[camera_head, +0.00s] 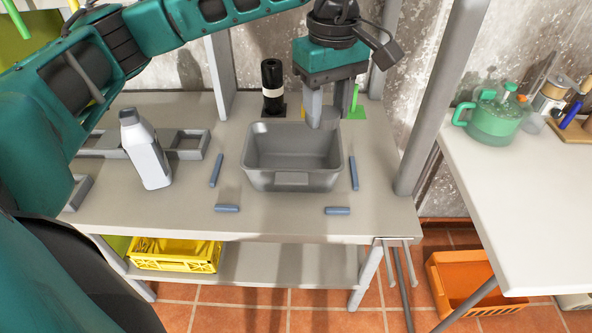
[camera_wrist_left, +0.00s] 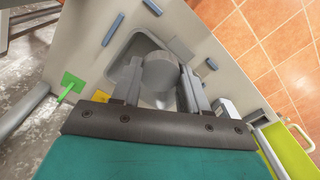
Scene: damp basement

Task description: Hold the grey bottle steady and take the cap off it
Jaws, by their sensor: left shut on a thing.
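The grey bottle (camera_head: 149,160), pale with a darker grey top, stands on the table at the left, with no gripper on it. Part of it seems to show at the right in the wrist view (camera_wrist_left: 224,108). My left gripper (camera_head: 326,112) is over the back of the grey bin (camera_head: 291,181), well to the right of the bottle. It is shut on a round grey piece that looks like the cap (camera_wrist_left: 160,73); this sits between the fingertips, above the bin. The bottle's mouth is too small to make out. My right gripper is not in view.
Blue bars (camera_head: 216,170) lie around the bin. A grey frame (camera_head: 188,146) lies behind the bottle. A black bottle (camera_head: 272,80) and a green piece (camera_head: 355,108) stand at the back. A post (camera_head: 440,100) rises at the right. The table's front left is clear.

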